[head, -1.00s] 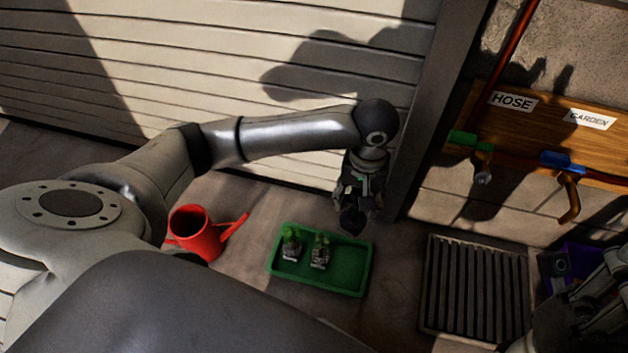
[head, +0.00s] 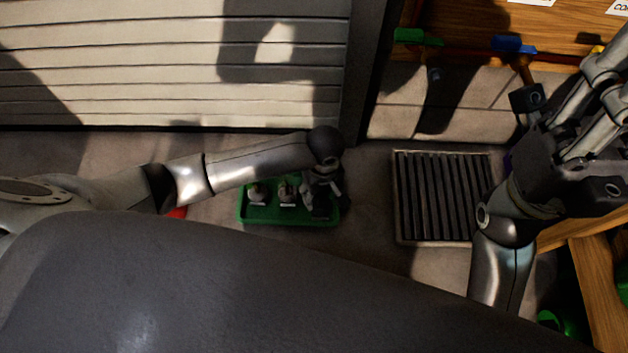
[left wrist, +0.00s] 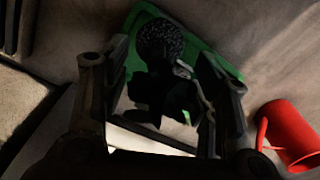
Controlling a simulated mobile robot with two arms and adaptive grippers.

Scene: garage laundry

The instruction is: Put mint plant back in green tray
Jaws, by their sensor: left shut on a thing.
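The green tray (head: 292,219) lies on the floor in the middle of the head view, with two small potted plants, a left one (head: 257,193) and a middle one (head: 288,192), inside it. My left gripper (head: 321,201) is over the tray's right part. It is shut on a dark plant (left wrist: 165,88), taken as the mint plant, seen between the fingers in the left wrist view with the green tray (left wrist: 215,60) behind it. Whether the plant touches the tray floor is hidden. My right gripper (head: 603,95) is raised at the right, its jaw state unclear.
A red watering can (left wrist: 291,136) stands beside the tray, mostly hidden by my arm in the head view. A slatted grate (head: 445,197) lies right of the tray, with bare floor between. A pale shutter wall (head: 150,60) is behind; wooden framing (head: 597,285) is at right.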

